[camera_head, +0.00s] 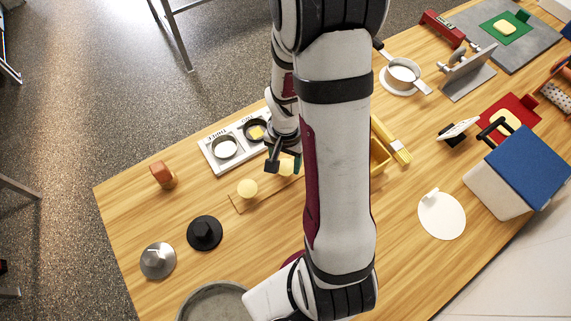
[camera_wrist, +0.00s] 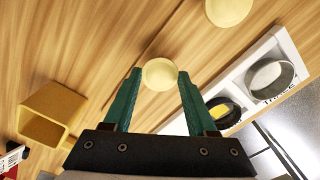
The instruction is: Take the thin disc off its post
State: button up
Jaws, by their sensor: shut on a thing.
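A pale yellow round piece (camera_wrist: 160,74) is between the green fingertips of my gripper (camera_wrist: 160,80) in the wrist view, and the fingers are shut on it. In the head view my gripper (camera_head: 284,162) is near the table's middle, and the held piece (camera_head: 287,167) shows partly behind it. A second pale yellow round piece (camera_head: 247,188) is at the left end of a thin wooden strip; it also shows at the top of the wrist view (camera_wrist: 228,11). I cannot see a post under either piece, nor tell how thick they are.
A white tray (camera_head: 213,158) with two round wells lies beyond my gripper; one well shows white, the other yellow. A yellow open box (camera_wrist: 47,113) stands to one side. A black lidlike piece (camera_head: 204,233) and a grey one (camera_head: 158,261) lie at the left.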

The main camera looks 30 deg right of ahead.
jog(key=c, duration=0.3)
